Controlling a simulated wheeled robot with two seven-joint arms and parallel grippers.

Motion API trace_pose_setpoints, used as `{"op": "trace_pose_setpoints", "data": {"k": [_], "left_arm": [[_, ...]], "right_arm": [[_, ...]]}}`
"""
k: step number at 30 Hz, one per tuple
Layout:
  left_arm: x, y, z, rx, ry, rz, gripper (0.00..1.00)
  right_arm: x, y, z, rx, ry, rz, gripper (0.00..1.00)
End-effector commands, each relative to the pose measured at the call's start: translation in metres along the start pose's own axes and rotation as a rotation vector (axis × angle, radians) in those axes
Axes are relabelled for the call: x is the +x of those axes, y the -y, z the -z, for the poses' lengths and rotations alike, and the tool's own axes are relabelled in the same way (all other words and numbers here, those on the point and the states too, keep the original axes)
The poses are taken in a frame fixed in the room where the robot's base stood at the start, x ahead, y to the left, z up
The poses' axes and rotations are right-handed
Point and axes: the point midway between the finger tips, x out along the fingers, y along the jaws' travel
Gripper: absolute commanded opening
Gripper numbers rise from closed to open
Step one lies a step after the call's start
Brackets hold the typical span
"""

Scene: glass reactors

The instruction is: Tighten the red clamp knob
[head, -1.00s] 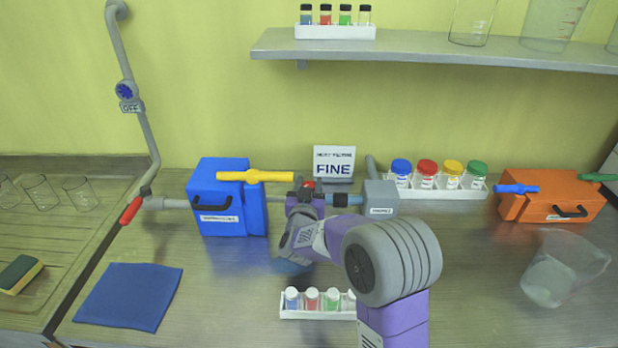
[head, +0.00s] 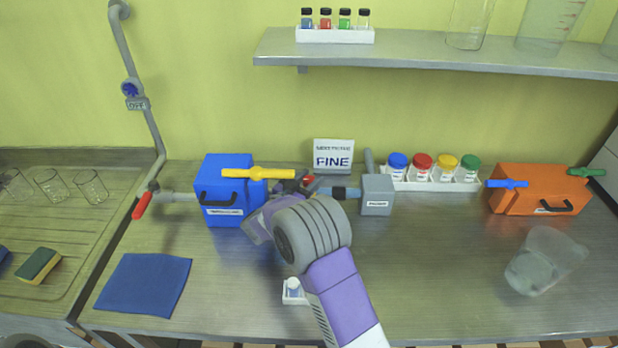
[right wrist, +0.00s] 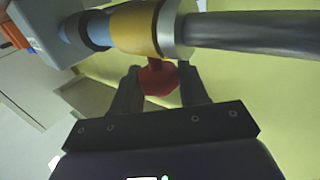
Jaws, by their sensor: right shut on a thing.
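The red clamp knob (right wrist: 158,80) sits between the two fingers of my right gripper (right wrist: 160,72) in the right wrist view. The fingers are shut on it from both sides. The knob joins a yellow clamp collar (right wrist: 134,30) by a short red stem, beside a grey metal rod. In the head view my right gripper (head: 292,187) is at the pipe between the blue box (head: 225,177) and the grey box (head: 376,203). A bit of the red knob (head: 308,180) shows there; my arm hides much of the clamp. My left gripper is not in view.
A white FINE sign (head: 333,154) stands behind the pipe. A vial rack (head: 296,299) in front is mostly hidden by my arm. The front right bench is mostly clear.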

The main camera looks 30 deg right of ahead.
Motion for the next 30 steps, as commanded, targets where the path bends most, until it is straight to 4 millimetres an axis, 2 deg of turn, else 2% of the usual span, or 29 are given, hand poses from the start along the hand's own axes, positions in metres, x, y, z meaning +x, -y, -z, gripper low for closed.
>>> {"op": "trace_pose_setpoints", "data": {"k": [9,10,14,23,30], "left_arm": [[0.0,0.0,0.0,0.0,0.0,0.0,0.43],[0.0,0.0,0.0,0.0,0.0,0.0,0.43],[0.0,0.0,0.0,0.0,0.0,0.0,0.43],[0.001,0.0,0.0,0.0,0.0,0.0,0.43],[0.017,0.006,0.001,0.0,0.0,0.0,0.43]], "right_arm": [[0.001,0.0,0.001,0.003,-0.002,-0.001,0.13],[0.001,0.0,0.001,0.003,-0.002,-0.001,0.45],[0.001,0.0,0.001,0.003,-0.002,-0.001,0.64],[0.0,0.0,0.0,0.001,-0.001,0.003,0.64],[0.001,-0.002,-0.003,0.002,-0.001,0.105,0.64]]}}
